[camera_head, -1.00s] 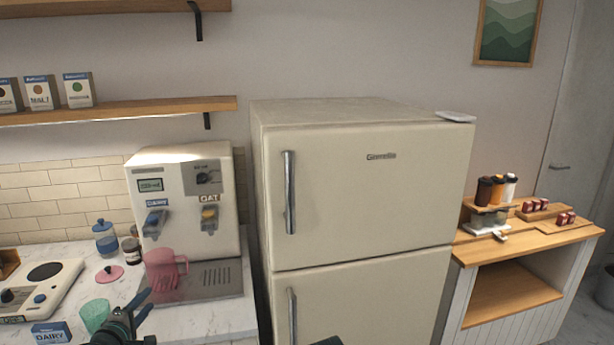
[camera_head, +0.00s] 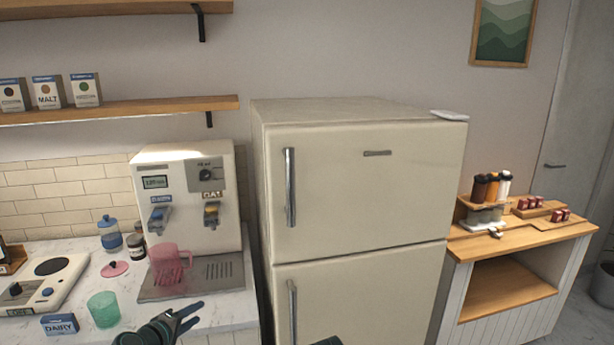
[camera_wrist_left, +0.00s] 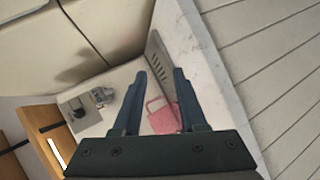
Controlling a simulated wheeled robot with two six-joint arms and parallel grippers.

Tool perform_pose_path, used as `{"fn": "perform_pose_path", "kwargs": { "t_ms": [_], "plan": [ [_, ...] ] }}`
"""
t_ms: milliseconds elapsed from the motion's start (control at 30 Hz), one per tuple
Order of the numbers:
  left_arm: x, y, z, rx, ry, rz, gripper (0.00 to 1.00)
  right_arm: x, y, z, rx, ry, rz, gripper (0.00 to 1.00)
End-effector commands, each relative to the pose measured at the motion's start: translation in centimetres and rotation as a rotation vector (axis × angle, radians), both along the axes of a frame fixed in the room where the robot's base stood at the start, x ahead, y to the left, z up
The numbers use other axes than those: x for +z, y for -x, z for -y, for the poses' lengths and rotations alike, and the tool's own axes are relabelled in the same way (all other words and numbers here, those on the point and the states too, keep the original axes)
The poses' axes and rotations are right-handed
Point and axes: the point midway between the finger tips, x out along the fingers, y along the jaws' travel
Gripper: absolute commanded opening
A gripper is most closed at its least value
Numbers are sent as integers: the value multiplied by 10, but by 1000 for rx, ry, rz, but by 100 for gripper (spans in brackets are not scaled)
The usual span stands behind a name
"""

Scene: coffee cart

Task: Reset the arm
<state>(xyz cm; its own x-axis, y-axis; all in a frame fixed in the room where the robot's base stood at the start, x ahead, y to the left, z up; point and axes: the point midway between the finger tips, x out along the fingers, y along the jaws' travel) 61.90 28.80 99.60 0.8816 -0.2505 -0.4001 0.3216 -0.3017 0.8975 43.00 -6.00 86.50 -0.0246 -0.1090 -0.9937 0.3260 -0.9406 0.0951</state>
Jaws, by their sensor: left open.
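My left gripper (camera_head: 190,314) is open and empty at the bottom of the head view, over the front of the marble counter (camera_head: 222,308). In the left wrist view its two dark fingers (camera_wrist_left: 160,74) are spread apart. A pink pitcher (camera_head: 168,272) stands on the drip tray of the cream milk dispenser (camera_head: 218,168), beyond the gripper and apart from it. The pitcher (camera_wrist_left: 162,117) shows between and past the fingers in the wrist view. A small dark piece at the bottom middle of the head view looks like part of my right arm; its jaws are hidden.
A green cup (camera_head: 103,309) and a blue dairy carton (camera_head: 60,325) stand left of the gripper. A pink lid (camera_head: 115,268), blue jar (camera_head: 110,236) and hot plate (camera_head: 40,285) are farther back. A large cream fridge (camera_head: 355,200) stands to the right.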

Motion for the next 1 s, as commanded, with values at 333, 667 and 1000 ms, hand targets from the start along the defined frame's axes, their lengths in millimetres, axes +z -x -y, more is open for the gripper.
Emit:
{"fn": "perform_pose_path", "kwargs": {
  "t_ms": [333,667,1000],
  "plan": [
    [-72,54,162,-587,-403,-305,41,8,0,0,0,0,0,50],
    [-117,157,227,-1109,-919,-650,41,14,0,0,0,0,0,50],
    [-115,189,228,-1238,-1122,-785,41,16,0,0,0,0,0,50]
  ]
}}
